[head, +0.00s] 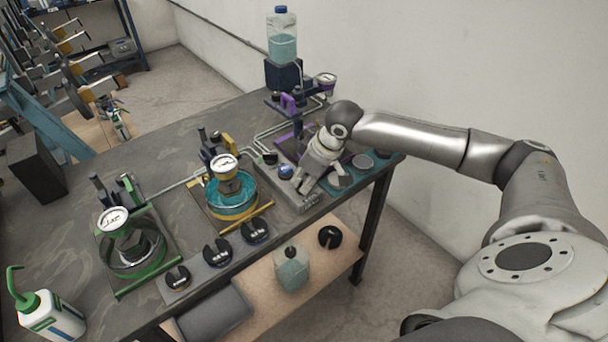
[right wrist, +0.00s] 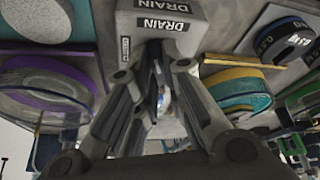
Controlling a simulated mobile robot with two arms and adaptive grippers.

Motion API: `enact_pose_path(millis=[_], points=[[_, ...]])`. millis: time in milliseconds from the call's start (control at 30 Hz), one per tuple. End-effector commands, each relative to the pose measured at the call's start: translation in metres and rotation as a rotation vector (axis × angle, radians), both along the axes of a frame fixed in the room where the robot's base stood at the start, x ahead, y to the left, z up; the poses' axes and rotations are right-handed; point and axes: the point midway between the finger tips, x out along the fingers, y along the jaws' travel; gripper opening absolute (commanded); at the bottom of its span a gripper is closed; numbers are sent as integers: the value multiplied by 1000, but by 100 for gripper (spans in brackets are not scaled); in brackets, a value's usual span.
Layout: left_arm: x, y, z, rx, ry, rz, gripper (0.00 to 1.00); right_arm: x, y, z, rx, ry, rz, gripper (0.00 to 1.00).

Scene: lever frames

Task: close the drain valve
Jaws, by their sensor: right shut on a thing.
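The drain block, a grey box with DRAIN labels (right wrist: 163,18), shows at the top of the right wrist view. In the head view, the grey panel (head: 312,203) lies at the bench's front edge under my right gripper (head: 304,186). The fingers (right wrist: 155,90) are closed together just below the DRAIN labels, shut on the drain valve's handle. The handle is mostly hidden between the fingers, so its angle cannot be told. A blue-topped knob (head: 286,172) sits just left of the gripper. My left gripper is not in view.
A yellow-framed gauge rig (head: 232,206) and a green-framed one (head: 143,250) stand to the left. Several black knobs (head: 217,251) line the front edge. A bottle of teal liquid (head: 283,42) stands behind. A white squeeze bottle (head: 50,316) is front left.

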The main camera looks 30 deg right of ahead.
Motion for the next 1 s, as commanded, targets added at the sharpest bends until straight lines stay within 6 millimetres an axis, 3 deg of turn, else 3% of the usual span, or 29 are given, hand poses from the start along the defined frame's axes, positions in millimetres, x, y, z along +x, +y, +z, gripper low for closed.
enact_pose_path(millis=[100,400,667,1000], points=[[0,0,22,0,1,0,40,-1,0,5,2,8,87,0],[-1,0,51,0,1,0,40,0,-1,2,5,7,365,0],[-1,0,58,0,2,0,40,2,-1,-1,5,5,611,0],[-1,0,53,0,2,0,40,3,-2,-3,4,4,923,0]])
